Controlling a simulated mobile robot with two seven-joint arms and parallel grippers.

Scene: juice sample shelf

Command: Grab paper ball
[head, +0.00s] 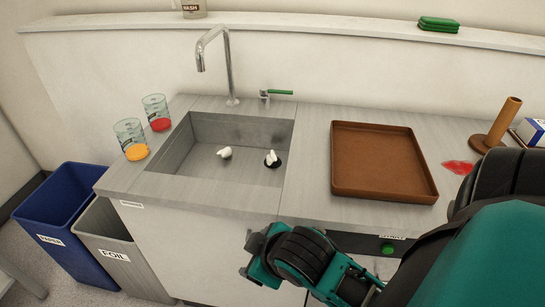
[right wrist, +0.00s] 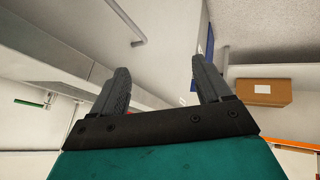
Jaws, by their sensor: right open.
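Two small white crumpled pieces lie in the grey sink basin (head: 205,180). One white paper ball (head: 224,152) lies near the middle of the basin floor. The other white piece (head: 272,156) sits on the dark drain; I cannot tell if it is paper too. My right gripper (head: 247,256) is in front of the counter's front face, below and apart from the sink. In the right wrist view my right gripper (right wrist: 160,65) has its two dark fingers spread, with nothing between them. My left gripper is not in view.
A tall faucet (head: 229,70) and green-handled tap (head: 277,93) stand behind the sink. Beakers with red (head: 156,112) and orange (head: 131,139) liquid stand at its left. A blue bin (head: 62,220) and grey FOIL bin (head: 112,245) stand left. A brown tray (head: 380,160) lies right.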

